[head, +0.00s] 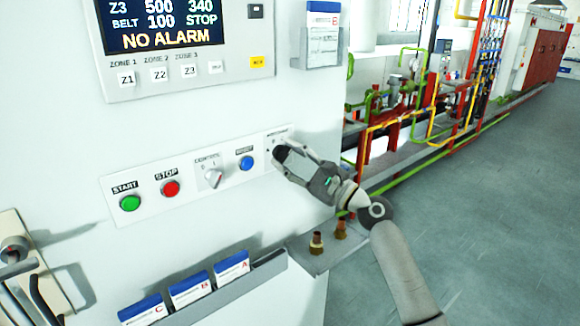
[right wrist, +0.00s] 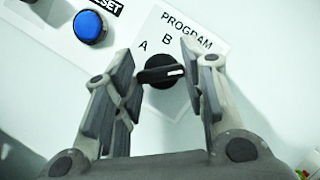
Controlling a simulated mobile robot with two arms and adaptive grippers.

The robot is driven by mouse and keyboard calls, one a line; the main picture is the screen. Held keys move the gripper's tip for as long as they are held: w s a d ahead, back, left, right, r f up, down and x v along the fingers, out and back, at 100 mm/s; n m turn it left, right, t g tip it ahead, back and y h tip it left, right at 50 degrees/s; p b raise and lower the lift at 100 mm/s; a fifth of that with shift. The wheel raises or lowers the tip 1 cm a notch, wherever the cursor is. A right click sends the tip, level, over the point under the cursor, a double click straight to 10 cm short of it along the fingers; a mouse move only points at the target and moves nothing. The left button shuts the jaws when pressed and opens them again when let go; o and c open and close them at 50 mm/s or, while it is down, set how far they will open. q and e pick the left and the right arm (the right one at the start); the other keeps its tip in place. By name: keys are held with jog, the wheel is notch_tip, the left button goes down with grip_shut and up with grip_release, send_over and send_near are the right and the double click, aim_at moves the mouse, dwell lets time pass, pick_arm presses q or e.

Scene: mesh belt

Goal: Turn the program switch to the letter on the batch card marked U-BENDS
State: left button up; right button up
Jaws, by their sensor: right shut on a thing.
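The program switch is a black knob (right wrist: 160,73) on a white PROGRAM plate in the right wrist view. Its white mark points right, past the letters A and B; any letter there is hidden behind the right finger. My right gripper (right wrist: 158,82) is shut on the knob, one finger on each side. Blue-topped batch cards C (head: 142,310), B (head: 190,289) and A (head: 232,268) stand in a low rack; another card, lettered B (head: 322,38), is in the upper holder. Their names are too small to read. My left gripper is not in view.
START (head: 130,203), STOP (head: 171,188), a control switch (head: 213,178) and a blue RESET button (head: 246,163) line up left of the switch. A small shelf (head: 315,262) with brass fittings lies below my right arm. The display (head: 165,23) reads NO ALARM. Floor is clear at right.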

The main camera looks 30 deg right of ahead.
jog(key=n+g+y+b, duration=0.1)
jog(key=n, duration=0.3)
jog(key=shift+n+g+b, duration=0.3)
jog(key=shift+g+b, duration=0.05)
jog(key=shift+g, duration=0.05)
jog(key=n+g, duration=0.1)
jog(key=n, duration=0.2)
jog(key=shift+d+r+n, duration=0.1)
jog(key=shift+n, duration=0.3)
jog(key=n+g, duration=0.1)
jog(key=n, duration=0.2)
jog(key=shift+r+g, duration=0.15)
jog(key=shift+g, duration=0.15)
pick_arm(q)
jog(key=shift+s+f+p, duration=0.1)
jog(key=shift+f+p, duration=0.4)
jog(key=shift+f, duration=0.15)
pick_arm(e)
jog(key=shift+n+g+h, duration=0.4)
jog(key=shift+n+h, duration=0.1)
jog(key=shift+n, duration=0.7)
jog(key=shift+n, duration=0.3)
jog(key=o, duration=1)
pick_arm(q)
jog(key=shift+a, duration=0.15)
